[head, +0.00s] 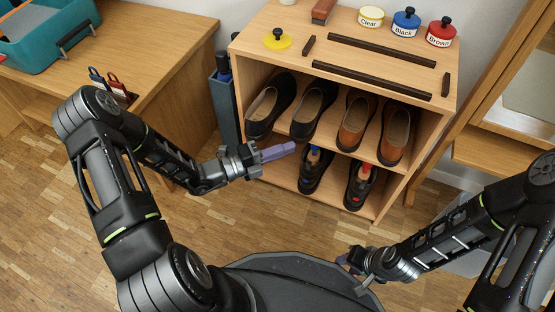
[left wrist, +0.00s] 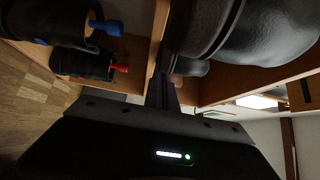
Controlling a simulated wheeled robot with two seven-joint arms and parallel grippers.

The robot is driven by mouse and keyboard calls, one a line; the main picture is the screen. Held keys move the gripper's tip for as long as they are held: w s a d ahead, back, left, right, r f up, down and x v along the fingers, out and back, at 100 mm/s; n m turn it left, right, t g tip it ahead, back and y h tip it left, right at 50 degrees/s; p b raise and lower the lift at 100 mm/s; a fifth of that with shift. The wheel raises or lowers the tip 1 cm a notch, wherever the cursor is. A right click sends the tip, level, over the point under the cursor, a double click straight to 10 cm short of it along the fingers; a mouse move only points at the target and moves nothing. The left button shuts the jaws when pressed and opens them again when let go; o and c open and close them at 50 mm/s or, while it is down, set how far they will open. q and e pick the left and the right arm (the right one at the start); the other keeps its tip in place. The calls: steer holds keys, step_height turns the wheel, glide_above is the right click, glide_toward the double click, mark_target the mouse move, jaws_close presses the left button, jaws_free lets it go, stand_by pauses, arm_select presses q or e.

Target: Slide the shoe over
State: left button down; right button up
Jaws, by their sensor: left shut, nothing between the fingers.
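A pair of black shoes stands on the upper shelf of the wooden cabinet, one at the far left (head: 270,106) and one beside it (head: 311,108). A brown pair (head: 354,124) (head: 394,136) stands to their right. My left gripper (head: 292,148) is shut and empty, its purple fingers at the shelf's front edge, just below the second black shoe. In the left wrist view, black shoe surfaces (left wrist: 262,32) fill the upper right, close to the fingers (left wrist: 160,88); contact cannot be told. My right gripper (head: 345,262) is low at the right, away from the cabinet; its jaw opening is unclear.
The lower shelf holds two black shoes with a blue insert (head: 315,155) and a red insert (head: 364,177). The cabinet top (head: 290,45) carries dark strips, polish tins (head: 406,23) and a yellow lid (head: 277,39). A desk (head: 160,60) stands left.

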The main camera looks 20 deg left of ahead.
arm_select(q)
steer(key=shift+w, duration=0.15)
steer(key=w+p, duration=0.1)
steer(key=w, duration=0.1)
steer(key=shift+w, duration=0.35)
arm_select(e)
steer(key=shift+s+r, duration=0.1)
steer(key=shift+r, duration=0.25)
